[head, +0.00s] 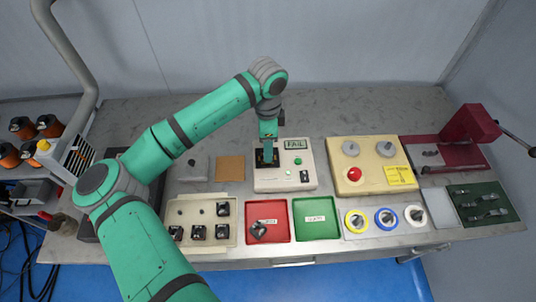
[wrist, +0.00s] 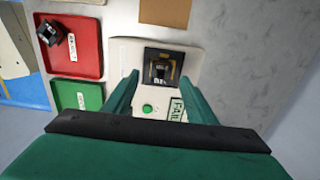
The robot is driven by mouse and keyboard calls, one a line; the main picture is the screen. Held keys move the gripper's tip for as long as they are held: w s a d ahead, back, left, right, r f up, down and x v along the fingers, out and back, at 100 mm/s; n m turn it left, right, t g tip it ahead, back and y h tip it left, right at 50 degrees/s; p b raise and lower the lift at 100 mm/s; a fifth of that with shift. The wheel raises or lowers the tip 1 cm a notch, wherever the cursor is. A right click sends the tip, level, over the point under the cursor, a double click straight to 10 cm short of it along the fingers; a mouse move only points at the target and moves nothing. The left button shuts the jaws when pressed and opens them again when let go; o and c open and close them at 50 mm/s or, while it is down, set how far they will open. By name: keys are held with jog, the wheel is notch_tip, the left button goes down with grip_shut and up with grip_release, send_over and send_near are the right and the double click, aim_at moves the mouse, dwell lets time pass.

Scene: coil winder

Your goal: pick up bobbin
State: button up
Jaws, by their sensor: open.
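A dark bobbin (wrist: 162,70) sits in the black socket (wrist: 149,52) of the white test box (head: 284,181). In the head view my gripper mostly hides it. My gripper (head: 267,149) points down over the socket. In the wrist view my gripper (wrist: 160,79) is open, with one finger on each side of the bobbin and nothing held. I cannot tell how far above the bobbin the fingertips are. Several more black bobbins stand in the beige tray (head: 207,211). Another lies in the red tray (head: 276,236).
The test box display (head: 296,144) reads FAIL. A green tray (head: 317,229) stands in front of the box. A beige winder unit (head: 373,184) with a red button is to the right, with wire spools (head: 386,218) before it. A brown pad (head: 230,168) lies left of the box.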

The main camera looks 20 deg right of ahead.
jog(key=shift+w+f, duration=0.1)
jog(key=shift+f, duration=1.75)
jog(key=c, duration=1.2)
jog(key=shift+c, duration=0.2)
jog(key=shift+r, duration=0.1)
jog(key=shift+r, duration=0.55)
jog(key=s+a+r, duration=0.2)
jog(key=s+r, duration=0.4)
jog(key=s+a+r, duration=0.2)
jog(key=s+r, duration=0.3)
jog(key=s, duration=0.2)
jog(key=shift+a+r, duration=0.3)
jog(key=shift+r, duration=0.05)
jog(key=shift+s, duration=0.1)
